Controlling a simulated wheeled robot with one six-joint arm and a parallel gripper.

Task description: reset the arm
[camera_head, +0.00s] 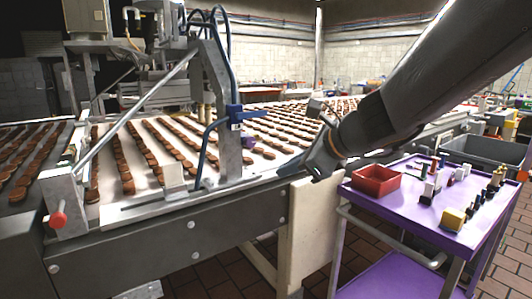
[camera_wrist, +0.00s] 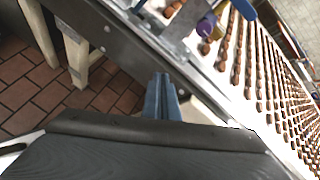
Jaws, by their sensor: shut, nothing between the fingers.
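My arm reaches in from the upper right of the head view. My gripper (camera_head: 292,168) is over the near edge of the white conveyor belt, left of the purple cart. In the wrist view my gripper (camera_wrist: 162,82) shows as two blue-grey fingers side by side, close together. It is shut with nothing between the fingers. Below it in the wrist view are the conveyor's dark side rail and the tiled floor.
Rows of brown biscuits (camera_head: 160,140) lie on the conveyor. A metal frame (camera_head: 222,110) with blue hoses stands over it at the left. The purple cart (camera_head: 395,205) carries a red bin (camera_head: 376,181), a yellow block (camera_head: 453,219) and several small items. Grey bins stand behind it.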

